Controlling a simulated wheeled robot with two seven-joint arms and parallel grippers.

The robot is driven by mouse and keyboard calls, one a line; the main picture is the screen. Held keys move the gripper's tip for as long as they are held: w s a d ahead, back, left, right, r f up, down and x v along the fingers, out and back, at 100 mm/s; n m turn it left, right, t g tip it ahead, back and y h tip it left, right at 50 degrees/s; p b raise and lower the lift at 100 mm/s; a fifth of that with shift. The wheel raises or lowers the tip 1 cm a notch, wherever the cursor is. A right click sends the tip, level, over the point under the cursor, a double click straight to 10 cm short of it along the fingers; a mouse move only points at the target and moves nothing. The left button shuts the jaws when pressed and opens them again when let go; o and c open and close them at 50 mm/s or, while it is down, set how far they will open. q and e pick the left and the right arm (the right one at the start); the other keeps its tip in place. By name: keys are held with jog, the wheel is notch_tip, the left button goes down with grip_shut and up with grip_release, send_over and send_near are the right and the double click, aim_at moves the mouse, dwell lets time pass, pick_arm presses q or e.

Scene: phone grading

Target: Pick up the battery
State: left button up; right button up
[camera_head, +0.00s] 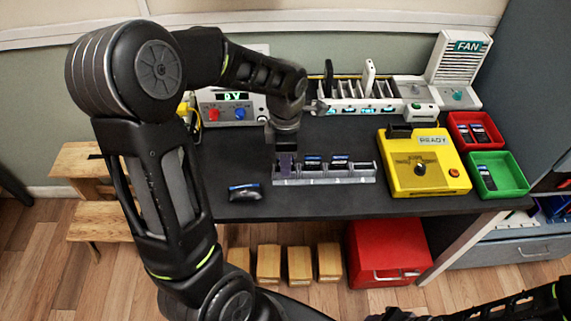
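My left gripper (286,165) points down at the left end of a grey slotted rack (345,180) on the dark table. Its fingers look purple and narrow, and I cannot tell whether they are open or shut, or hold anything. Small dark battery-like pieces with blue edges stand in the rack, one near the middle (312,163) and one to its right (340,161). Another dark piece with a blue top (245,191) lies on the table left of the rack, apart from the gripper. My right gripper is out of view.
A yellow READY tester (425,175) stands right of the rack. Red (460,119) and green (510,167) bins hold dark pieces. A white power unit (217,112), a slotted stand (345,105) and a FAN unit (458,65) line the back.

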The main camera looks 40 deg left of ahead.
pick_arm(q)
jog(key=shift+c, duration=0.2)
grip_shut()
dwell(0.5)
notch_tip(320, 180, up, 10)
jog(key=shift+r+b, duration=0.1)
jog(key=shift+b, duration=0.2)
dwell(0.6)
